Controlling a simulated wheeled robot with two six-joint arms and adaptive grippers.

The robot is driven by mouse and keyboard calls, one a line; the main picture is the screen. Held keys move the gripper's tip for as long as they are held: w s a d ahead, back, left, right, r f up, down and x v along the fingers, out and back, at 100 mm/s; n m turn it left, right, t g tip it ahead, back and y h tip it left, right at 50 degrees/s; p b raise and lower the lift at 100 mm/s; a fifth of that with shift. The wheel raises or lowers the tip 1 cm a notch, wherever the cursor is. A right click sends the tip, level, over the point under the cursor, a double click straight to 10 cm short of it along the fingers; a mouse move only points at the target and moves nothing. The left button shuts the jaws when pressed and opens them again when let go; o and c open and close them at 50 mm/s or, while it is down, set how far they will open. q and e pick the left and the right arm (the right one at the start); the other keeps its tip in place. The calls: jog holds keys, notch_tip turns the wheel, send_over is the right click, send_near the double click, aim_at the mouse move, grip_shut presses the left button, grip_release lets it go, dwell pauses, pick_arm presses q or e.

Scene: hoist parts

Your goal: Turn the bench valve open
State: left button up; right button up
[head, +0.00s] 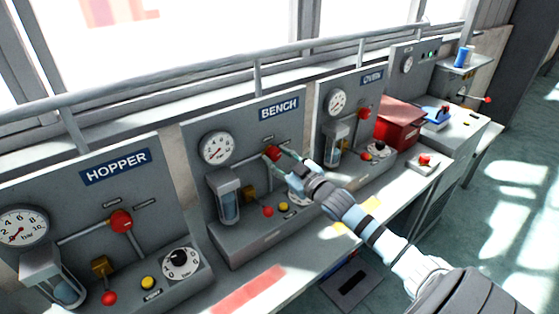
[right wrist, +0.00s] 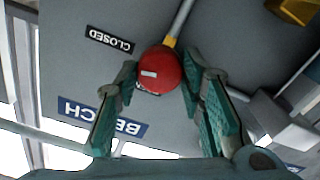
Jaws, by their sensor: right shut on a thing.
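The bench valve has a round red knob (head: 271,152) on the panel with the BENCH sign (head: 278,108). In the right wrist view the red knob (right wrist: 158,70), with a pale mark on its face, sits between the green finger pads. Its lever runs up and to the right past a yellow band. A CLOSED label (right wrist: 109,40) shows upside down beside the knob. My right gripper (head: 279,153) reaches in from the right and is shut on the knob. My left gripper is not in view.
The HOPPER panel (head: 115,167) stands at left and the OVEN panel (head: 371,79) at right, each with its own red knob. A red box (head: 399,123) stands further right. A grey rail (head: 210,70) runs behind the panels.

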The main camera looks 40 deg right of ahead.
jog(key=n+b, duration=0.1)
jog(key=n, duration=0.2)
jog(key=shift+f+n+b, duration=0.15)
jog(key=shift+n+b, duration=0.15)
jog(key=shift+b, duration=0.05)
jog(key=n+b, duration=0.1)
jog(key=n, duration=0.2)
jog(key=shift+n, duration=0.3)
jog(key=n+b, duration=0.1)
jog(key=n, duration=0.3)
jog(key=shift+n, duration=0.3)
jog(key=shift+n+b, duration=0.55)
jog(key=shift+n, duration=1.35)
jog(key=o, duration=1.1)
jog(key=shift+o, duration=0.2)
